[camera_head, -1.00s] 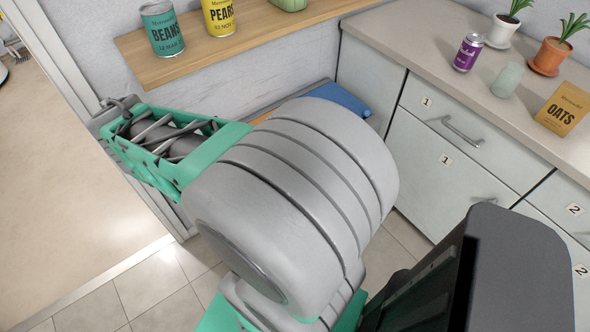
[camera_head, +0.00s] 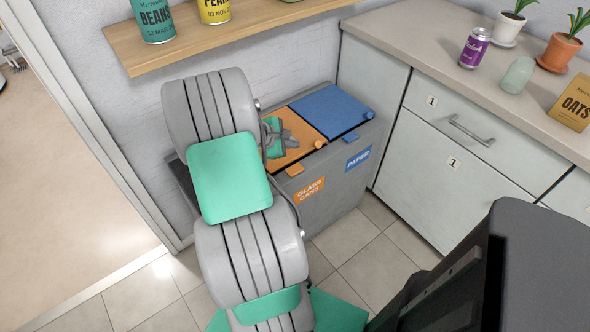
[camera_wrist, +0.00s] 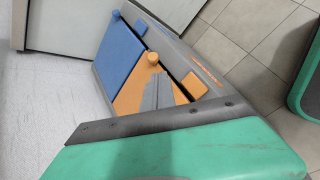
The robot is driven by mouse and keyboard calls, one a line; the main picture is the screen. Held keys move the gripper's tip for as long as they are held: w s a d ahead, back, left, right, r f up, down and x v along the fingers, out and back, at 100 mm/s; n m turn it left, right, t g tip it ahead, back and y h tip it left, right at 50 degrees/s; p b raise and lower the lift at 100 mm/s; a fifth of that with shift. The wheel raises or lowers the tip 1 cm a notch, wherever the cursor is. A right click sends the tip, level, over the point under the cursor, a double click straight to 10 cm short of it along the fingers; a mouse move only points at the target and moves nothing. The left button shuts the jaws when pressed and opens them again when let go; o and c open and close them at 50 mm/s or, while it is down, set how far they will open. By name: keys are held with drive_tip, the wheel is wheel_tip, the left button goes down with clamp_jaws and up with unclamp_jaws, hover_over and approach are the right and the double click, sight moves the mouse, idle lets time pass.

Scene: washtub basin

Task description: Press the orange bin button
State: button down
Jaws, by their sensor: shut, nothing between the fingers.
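The orange bin lid (camera_head: 299,119) tops the glass and cans half of a grey bin; it also shows in the wrist view (camera_wrist: 129,97). A round orange knob (camera_head: 320,143) sits at one corner of the lid and shows in the wrist view (camera_wrist: 153,58). A square orange tab (camera_head: 295,170) is on the bin's front edge, also in the wrist view (camera_wrist: 194,84). My gripper (camera_head: 291,142) is shut and empty over the orange lid, a little left of the knob. Its grey fingertips show in the wrist view (camera_wrist: 158,88). I cannot tell whether they touch the lid.
The blue paper lid (camera_head: 332,109) lies beside the orange one, with its own knob (camera_head: 368,114) and tab (camera_head: 350,136). A wooden shelf (camera_head: 190,45) with cans overhangs behind. Drawers (camera_head: 455,150) under a counter stand right. Tiled floor (camera_head: 365,245) in front is open.

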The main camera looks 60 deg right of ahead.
drive_tip(key=b, duration=0.7)
hover_over(292, 170)
wheel_tip(292, 170, down, 7)
drive_tip(key=shift+s+r, duration=0.1)
drive_tip(key=shift+f+b, duration=0.3)
drive_tip(key=shift+f, duration=0.7)
idle(0.7)
drive_tip(key=shift+f, duration=0.4)
drive_tip(key=shift+f, duration=0.55)
idle(0.7)
drive_tip(key=shift+r+p, duration=0.85)
drive_tip(key=shift+r, duration=0.1)
